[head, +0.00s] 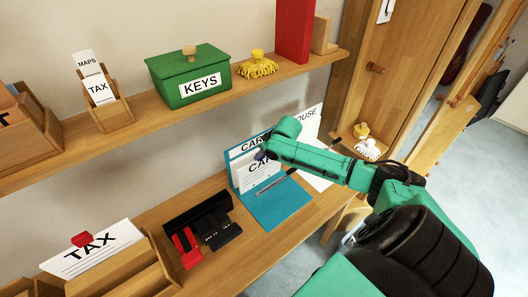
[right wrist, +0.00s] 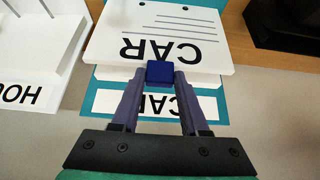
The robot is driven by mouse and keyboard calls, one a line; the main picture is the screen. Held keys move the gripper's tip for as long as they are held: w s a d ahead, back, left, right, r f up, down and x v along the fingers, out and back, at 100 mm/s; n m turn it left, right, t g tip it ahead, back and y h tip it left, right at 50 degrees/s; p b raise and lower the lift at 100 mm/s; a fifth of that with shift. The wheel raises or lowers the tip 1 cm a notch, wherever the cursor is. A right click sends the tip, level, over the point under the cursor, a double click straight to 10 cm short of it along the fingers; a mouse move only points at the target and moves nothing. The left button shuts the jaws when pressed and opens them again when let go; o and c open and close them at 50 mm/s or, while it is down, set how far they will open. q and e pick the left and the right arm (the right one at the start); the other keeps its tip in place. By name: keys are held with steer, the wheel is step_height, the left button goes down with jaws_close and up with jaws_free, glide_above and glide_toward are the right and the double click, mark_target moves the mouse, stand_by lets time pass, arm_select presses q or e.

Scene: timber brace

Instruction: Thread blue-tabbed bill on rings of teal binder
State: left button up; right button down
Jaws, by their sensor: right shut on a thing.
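The teal binder (head: 283,208) lies open on the desk in the head view, its labelled back cover standing against the wall. A grey ring strip (head: 270,187) runs along its fold. The white bill marked CAR (right wrist: 190,22) stands in front of that cover. Its blue tab (right wrist: 159,72) is between the fingertips of my right gripper (right wrist: 159,78), which is shut on it. In the head view my right gripper (head: 263,153) is at the bill's top edge, partly hidden by its wrist. I cannot tell whether the bill's lower edge is on the rings. My left gripper is out of view.
A HOUSE binder (head: 310,122) stands right beside the teal one. A black tray (head: 197,212), a red stapler-like item (head: 187,247) and a TAX bill (head: 92,247) in a wooden holder are to the left. A shelf with a green KEYS box (head: 187,78) hangs above.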

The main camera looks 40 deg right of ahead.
steer(key=shift+w+b, duration=0.5)
steer(key=shift+w, duration=0.75)
stand_by(0.4)
jaws_free()
step_height(320, 180, up, 8)
steer(key=p, duration=0.9)
steer(key=shift+r, duration=0.15)
stand_by(0.4)
